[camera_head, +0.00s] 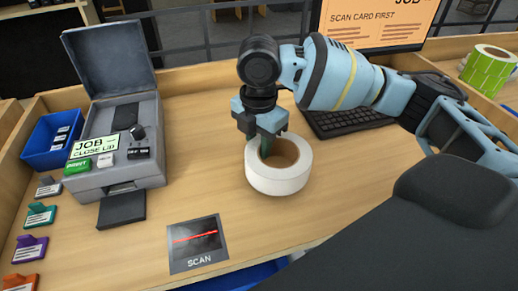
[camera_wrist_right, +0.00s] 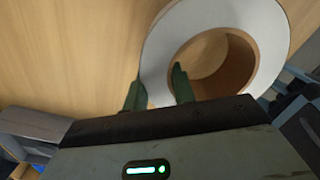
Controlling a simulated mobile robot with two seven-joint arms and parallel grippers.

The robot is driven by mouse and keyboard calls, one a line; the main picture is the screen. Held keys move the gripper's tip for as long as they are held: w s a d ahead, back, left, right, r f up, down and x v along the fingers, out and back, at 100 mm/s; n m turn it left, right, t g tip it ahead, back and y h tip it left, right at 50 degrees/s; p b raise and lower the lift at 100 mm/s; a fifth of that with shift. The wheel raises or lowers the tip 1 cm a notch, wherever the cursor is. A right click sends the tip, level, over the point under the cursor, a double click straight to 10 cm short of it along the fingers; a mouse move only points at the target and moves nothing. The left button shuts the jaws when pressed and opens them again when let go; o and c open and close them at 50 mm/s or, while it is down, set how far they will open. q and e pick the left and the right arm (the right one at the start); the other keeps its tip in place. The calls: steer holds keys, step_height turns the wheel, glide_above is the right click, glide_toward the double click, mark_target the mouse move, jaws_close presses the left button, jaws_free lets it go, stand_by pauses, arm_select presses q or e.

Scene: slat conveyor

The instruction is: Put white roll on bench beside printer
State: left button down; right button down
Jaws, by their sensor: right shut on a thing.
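The white roll (camera_head: 278,182) has a brown core and is in the middle of the bench (camera_head: 350,185), right of the printer (camera_head: 120,135). My right gripper (camera_head: 263,150) comes down on the roll's far left side and is shut on its wall. In the right wrist view, one green finger is inside the core and the other is outside the white roll (camera_wrist_right: 160,50). I cannot tell whether the roll touches the bench. The grey printer stands with its lid up and a label reading "JOB CLOSE LID". My left gripper is not in view.
A dark scan plate (camera_head: 198,243) with a red line lies in front of the printer. A blue bin (camera_head: 52,138) and several coloured tags (camera_head: 38,215) are at the left. A keyboard (camera_head: 345,120) and a screen (camera_head: 375,22) are behind; a green roll (camera_head: 488,70) is far right.

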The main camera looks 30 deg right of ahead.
step_height(320, 180, down, 2)
steer(key=shift+f, duration=0.1)
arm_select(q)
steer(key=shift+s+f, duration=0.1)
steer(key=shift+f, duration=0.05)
arm_select(e)
steer(key=c, duration=1.1)
jaws_free()
steer(key=shift+f, duration=0.15)
step_height(320, 180, up, 12)
steer(key=shift+f+p, duration=0.25)
steer(key=shift+p, duration=0.3)
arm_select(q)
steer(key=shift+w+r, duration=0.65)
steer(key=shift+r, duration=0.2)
arm_select(e)
steer(key=shift+r, duration=0.35)
